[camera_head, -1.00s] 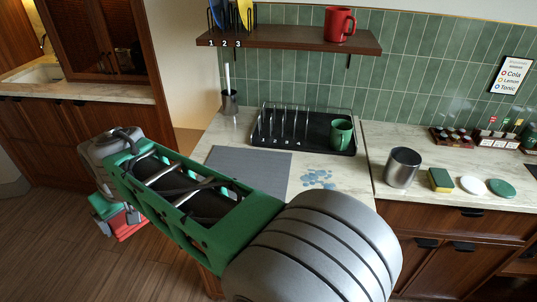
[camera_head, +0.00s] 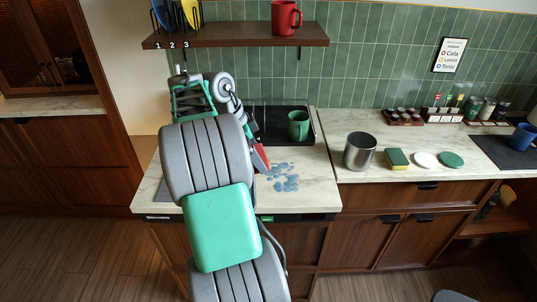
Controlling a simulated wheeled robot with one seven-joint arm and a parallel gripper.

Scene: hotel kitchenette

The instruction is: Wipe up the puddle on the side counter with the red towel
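The puddle (camera_head: 284,178) is a cluster of blue-grey wet patches on the pale side counter (camera_head: 312,190), right of my arm. My gripper (camera_head: 253,150) is just left of and behind the puddle, low over the counter and partly hidden by my arm. The red towel (camera_head: 261,158) shows as a small red piece at its fingertips, and it travels with the gripper, so the gripper appears shut on it. Whether the towel touches the counter I cannot tell.
A black rack tray with a green mug (camera_head: 299,125) stands behind the puddle. A metal canister (camera_head: 360,151), a sponge (camera_head: 397,159) and two round pads lie on the counter to the right. A shelf with a red mug (camera_head: 286,17) hangs above. The counter right of the puddle is clear.

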